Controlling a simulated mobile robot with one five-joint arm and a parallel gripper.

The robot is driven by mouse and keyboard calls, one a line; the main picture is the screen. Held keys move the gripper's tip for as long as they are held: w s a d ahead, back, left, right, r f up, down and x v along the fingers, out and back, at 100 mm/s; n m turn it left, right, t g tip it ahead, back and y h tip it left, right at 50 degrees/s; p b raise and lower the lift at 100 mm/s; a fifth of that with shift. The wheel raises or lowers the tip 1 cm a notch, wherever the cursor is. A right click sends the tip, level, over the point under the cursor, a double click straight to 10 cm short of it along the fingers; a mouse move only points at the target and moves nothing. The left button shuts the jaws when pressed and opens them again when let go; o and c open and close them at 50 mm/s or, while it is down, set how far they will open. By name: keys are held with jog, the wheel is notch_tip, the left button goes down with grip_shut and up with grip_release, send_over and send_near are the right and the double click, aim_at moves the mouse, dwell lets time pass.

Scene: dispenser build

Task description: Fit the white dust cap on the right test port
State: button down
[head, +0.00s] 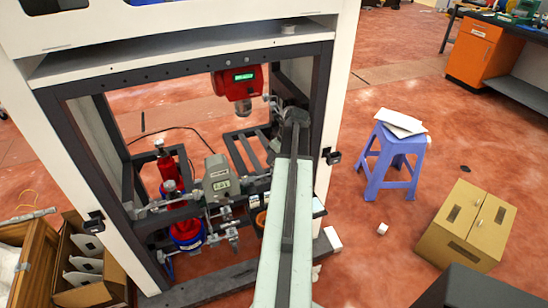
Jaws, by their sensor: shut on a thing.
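My arm reaches up from the bottom of the head view into the open dark-framed cabinet. My gripper (272,101) appears small at the arm's far end, just right of the red transmitter (236,84) with its green display. It is shut; a tiny pale spot at its tip looks like the white dust cap (267,98), too small to make out well. A grey valve block (220,178) with pipes on both sides sits lower in the cabinet, left of my arm. I cannot make out the right test port; my arm hides part of the pipework.
The cabinet's white right post (340,95) stands close right of my arm. A small pale round piece (289,28) lies on its upper shelf.

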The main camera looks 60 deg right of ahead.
jog(key=shift+f+b, duration=1.5)
dwell(0.4)
jog(key=c, duration=1)
grip_release()
jog(key=shift+o, duration=0.5)
jog(key=shift+o, duration=1.3)
jog(key=shift+r, duration=0.15)
notch_tip(320, 180, up, 6)
jog(key=p, duration=0.6)
